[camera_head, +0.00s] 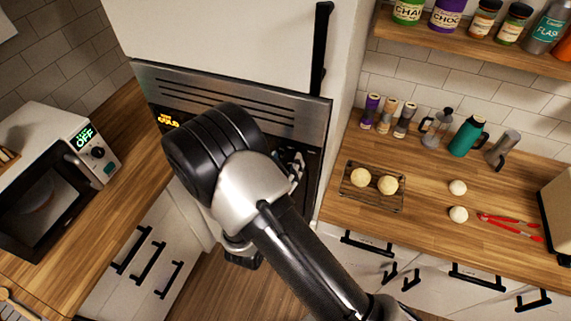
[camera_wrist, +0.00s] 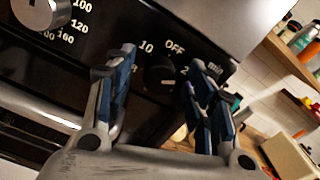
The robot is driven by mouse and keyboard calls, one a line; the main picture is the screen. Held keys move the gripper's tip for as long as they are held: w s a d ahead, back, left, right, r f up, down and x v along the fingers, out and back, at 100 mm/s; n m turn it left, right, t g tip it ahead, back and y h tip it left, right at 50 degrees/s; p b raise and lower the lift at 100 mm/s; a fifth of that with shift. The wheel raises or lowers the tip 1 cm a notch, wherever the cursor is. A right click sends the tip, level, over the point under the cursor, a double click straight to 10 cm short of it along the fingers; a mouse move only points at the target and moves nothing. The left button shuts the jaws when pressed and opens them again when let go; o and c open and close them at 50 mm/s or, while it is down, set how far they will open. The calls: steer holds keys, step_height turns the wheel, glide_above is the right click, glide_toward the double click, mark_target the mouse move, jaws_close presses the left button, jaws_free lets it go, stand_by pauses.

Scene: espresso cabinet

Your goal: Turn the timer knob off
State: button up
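The timer knob (camera_wrist: 158,79) is a dark round knob on the black oven panel in the wrist view. White marks around it read "OFF" at the top, "10" to the upper left and "min" to the right; a "2" is partly covered by a finger. A pale mark shows on the knob's right side, but its exact setting is unclear. My gripper (camera_wrist: 159,67) is open, with one blue-padded finger to the left of the knob and one to the right. I cannot tell whether either touches it. In the head view my arm hides the knob and most of the gripper.
A silver temperature knob (camera_wrist: 40,12) sits left on the same panel. The oven display (camera_head: 168,120) reads "COLD". A microwave (camera_head: 60,180) showing "OFF" stands left. On the right counter are a rack (camera_head: 372,203) with two round buns, red tongs (camera_head: 510,226) and bottles.

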steer(key=c, duration=1)
steer(key=n+p, duration=0.1)
steer(key=n, duration=0.5)
steer(key=shift+p, duration=0.4)
steer(key=n+p, duration=0.1)
steer(key=n, duration=0.4)
steer(key=shift+a+n, duration=0.1)
steer(key=shift+n, duration=0.3)
steer(key=shift+f, duration=0.1)
steer(key=o, duration=1.1)
